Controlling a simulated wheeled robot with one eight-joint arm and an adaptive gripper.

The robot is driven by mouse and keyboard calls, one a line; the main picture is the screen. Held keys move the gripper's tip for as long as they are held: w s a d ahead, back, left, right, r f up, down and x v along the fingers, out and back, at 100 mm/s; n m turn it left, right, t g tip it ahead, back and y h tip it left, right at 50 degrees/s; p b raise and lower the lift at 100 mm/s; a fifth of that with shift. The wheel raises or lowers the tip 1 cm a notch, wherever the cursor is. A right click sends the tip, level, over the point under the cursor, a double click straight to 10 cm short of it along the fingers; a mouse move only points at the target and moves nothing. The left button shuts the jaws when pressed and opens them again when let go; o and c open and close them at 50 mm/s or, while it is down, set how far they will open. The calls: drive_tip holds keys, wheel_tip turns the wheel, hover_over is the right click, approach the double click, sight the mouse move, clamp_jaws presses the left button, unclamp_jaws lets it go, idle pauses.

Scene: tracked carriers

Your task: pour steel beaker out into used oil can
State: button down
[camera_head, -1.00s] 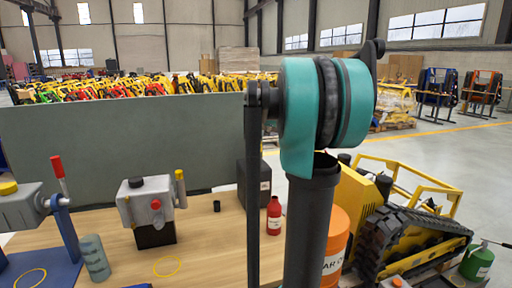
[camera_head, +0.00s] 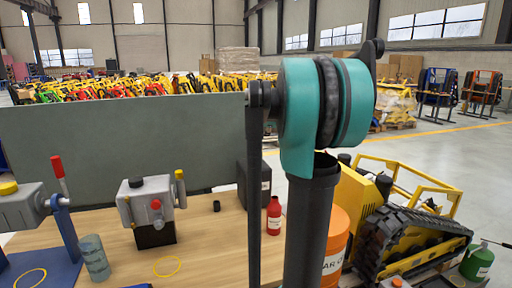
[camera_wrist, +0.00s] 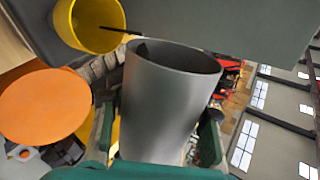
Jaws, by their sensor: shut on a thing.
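In the wrist view my gripper (camera_wrist: 160,118) is shut on the steel beaker (camera_wrist: 165,100), with a finger on either side. The beaker is tipped far over, judging by the hall behind it. A thin dark streak runs from its lip into a yellow funnel-like mouth (camera_wrist: 72,22). This mouth appears to sit over a dark can (camera_wrist: 35,25), likely the used oil can. In the head view a dark can (camera_head: 264,187) stands partly behind my arm. The beaker and gripper are hidden there.
An orange drum (camera_head: 337,235) stands right of the table, beside a yellow tracked carrier (camera_head: 410,240). A red bottle (camera_head: 273,217), a small black cup (camera_head: 217,206) and a grey device (camera_head: 150,205) stand on the wooden table (camera_head: 205,260). A grey-green panel (camera_head: 110,150) rises behind.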

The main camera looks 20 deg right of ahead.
drive_tip(key=shift+f+n+g+h, duration=0.3)
drive_tip(key=shift+f+h, duration=0.1)
drive_tip(key=shift+f, duration=0.45)
idle(1.1)
wheel_tip(320, 180, up, 2)
drive_tip(key=shift+d+r+y, duration=0.1)
drive_tip(key=shift+y, duration=0.3)
drive_tip(key=shift+m+t+y, duration=0.4)
drive_tip(key=shift+m, duration=0.2)
drive_tip(key=shift+f, duration=0.2)
